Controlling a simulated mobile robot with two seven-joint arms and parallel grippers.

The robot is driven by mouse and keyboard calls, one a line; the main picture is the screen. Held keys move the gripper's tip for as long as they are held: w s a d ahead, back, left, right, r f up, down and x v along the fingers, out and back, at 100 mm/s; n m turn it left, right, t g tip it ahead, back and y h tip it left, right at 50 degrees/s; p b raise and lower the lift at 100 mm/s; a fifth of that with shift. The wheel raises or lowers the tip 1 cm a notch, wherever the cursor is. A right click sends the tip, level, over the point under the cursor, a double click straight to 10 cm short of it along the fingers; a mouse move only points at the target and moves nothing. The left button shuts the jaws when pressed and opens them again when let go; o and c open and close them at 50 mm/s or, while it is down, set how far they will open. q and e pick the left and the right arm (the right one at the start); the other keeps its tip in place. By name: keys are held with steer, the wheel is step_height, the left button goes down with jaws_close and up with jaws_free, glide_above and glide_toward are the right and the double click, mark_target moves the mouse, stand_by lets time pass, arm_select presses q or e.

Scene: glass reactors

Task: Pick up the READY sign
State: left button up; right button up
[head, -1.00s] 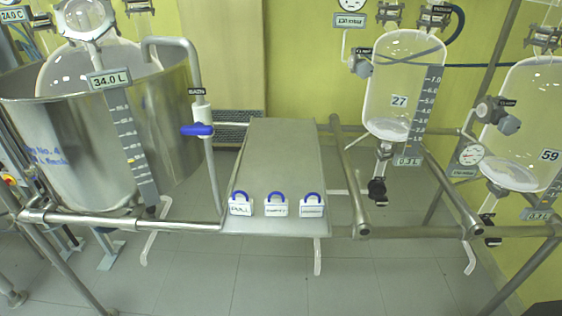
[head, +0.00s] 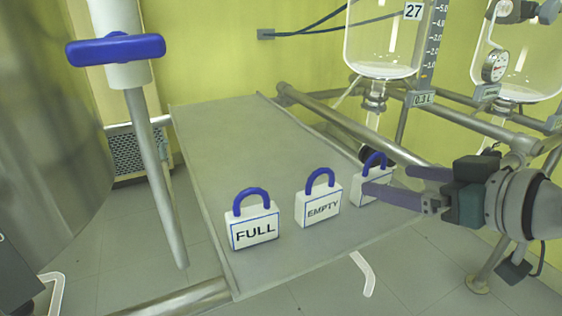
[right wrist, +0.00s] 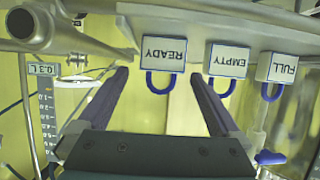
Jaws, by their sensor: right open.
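The READY sign is a white block with a blue loop handle. It stands at the right end of a row of signs on a grey shelf (head: 200,135). In the head view the READY sign (head: 357,188) is partly hidden behind a finger, and its word is covered. In the right wrist view the READY sign (right wrist: 165,53) appears upside down, its loop between the spread fingers. My right gripper (head: 380,182) is open and empty, reaching in from the right; its fingers also show in the wrist view (right wrist: 158,75). My left gripper is not in view.
The EMPTY sign (head: 318,207) and FULL sign (head: 252,232) stand left of the READY sign. A metal rail (head: 345,125) and a glass reactor (head: 385,45) are behind it. A blue-handled valve (head: 115,50) is at upper left. The shelf's far part is clear.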

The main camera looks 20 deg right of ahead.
mark_target(379, 178)
steer(key=shift+b+x, duration=0.3)
steer(key=shift+x, duration=0.8)
steer(key=b+x, duration=0.1)
steer(key=x, duration=0.3)
steer(key=shift+w+a+f, duration=0.1)
steer(key=shift+w+a, duration=0.1)
steer(key=shift+w, duration=0.15)
steer(key=shift+w+f+b, duration=0.15)
steer(key=shift+w+b, duration=0.25)
steer(key=shift+w, duration=0.1)
steer(key=shift+c, duration=1.2)
steer(key=c, duration=0.9)
steer(key=shift+c, duration=0.2)
